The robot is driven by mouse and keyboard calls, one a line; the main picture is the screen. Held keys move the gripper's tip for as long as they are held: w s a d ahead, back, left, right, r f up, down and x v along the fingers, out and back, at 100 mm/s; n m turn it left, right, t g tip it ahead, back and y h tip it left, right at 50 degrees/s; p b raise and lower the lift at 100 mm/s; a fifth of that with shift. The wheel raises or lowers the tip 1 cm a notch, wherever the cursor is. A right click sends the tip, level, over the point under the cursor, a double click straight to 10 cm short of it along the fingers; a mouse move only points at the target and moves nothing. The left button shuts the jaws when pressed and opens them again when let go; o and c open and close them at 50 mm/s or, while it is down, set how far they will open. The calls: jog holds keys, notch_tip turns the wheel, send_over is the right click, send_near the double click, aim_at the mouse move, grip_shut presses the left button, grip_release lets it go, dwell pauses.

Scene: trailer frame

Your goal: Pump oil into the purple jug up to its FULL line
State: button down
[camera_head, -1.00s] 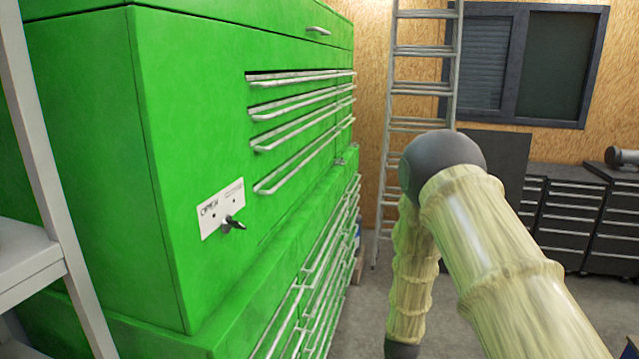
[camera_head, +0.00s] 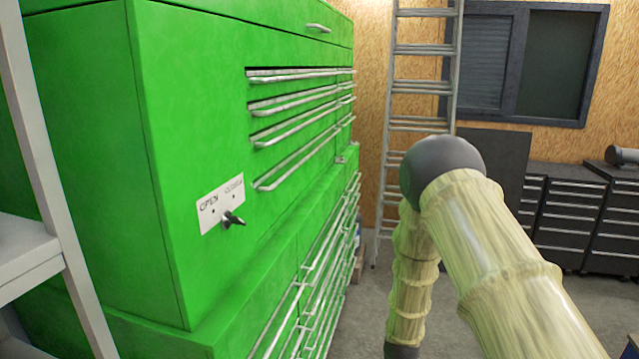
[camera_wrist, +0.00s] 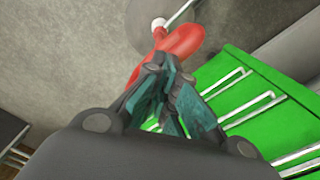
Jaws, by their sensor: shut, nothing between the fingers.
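The purple jug does not show in either view. In the wrist view, my gripper (camera_wrist: 172,82) has its teal fingers drawn together, with nothing seen between them. A red, rounded object (camera_wrist: 182,42) lies just beyond the fingertips, joined to a white knob and a thin metal rod at the top. I cannot tell whether the fingers touch it, or whether it belongs to the oil pump. In the head view my gripper is out of sight; only my pale arm and its dark joint show.
A large green tool cabinet (camera_head: 170,130) fills the left, with a small OPEN/CLOSED plate and black lever (camera_head: 232,219). A grey shelf rack (camera_head: 35,245) stands at the near left. A ladder (camera_head: 425,70) and dark drawer cabinets (camera_head: 570,220) stand behind. Some floor is clear.

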jog(key=shift+f+b, duration=0.7)
jog(key=shift+f, duration=0.65)
jog(key=shift+r, duration=0.1)
jog(key=shift+r+p, duration=1.75)
jog(key=shift+r, duration=1.05)
